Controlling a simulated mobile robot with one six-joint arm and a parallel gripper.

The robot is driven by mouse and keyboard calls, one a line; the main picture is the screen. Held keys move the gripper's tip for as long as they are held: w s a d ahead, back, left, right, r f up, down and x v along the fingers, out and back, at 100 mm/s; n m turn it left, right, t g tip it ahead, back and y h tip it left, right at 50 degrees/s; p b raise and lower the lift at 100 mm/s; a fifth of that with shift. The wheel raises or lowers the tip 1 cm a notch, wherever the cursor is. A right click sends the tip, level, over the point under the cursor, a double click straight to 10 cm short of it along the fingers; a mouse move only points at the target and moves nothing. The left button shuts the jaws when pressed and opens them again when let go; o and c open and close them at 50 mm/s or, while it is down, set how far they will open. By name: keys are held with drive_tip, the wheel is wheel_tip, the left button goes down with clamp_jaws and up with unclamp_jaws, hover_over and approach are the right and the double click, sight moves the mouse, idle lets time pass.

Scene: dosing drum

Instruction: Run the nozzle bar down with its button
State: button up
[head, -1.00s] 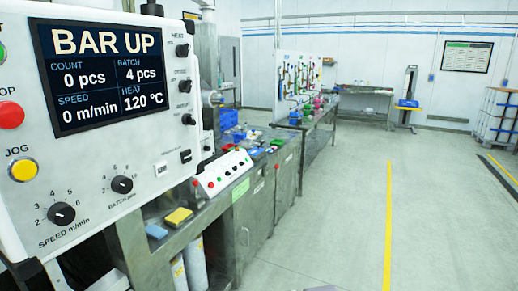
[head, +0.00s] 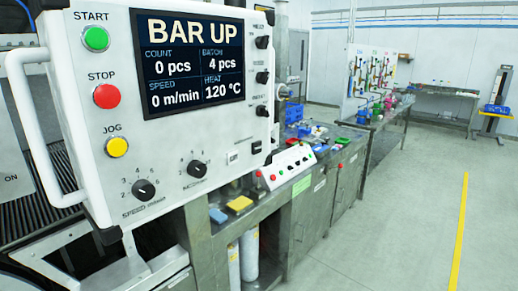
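A white control panel (head: 215,140) with a white side handle (head: 28,130) fills the left of the head view. Its display (head: 195,62) reads BAR UP, 0 pcs, batch 4 pcs, 0 m/min and 120 °C. Down its left side are a green START button (head: 96,38), a red STOP button (head: 107,96) and a yellow JOG button (head: 117,147). My gripper is out of view.
Yellow (head: 240,203) and blue (head: 221,215) blocks lie on the nearer bench. Two white cylinders stand underneath. The floor (head: 400,220) to the right is clear, with a yellow line (head: 459,230).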

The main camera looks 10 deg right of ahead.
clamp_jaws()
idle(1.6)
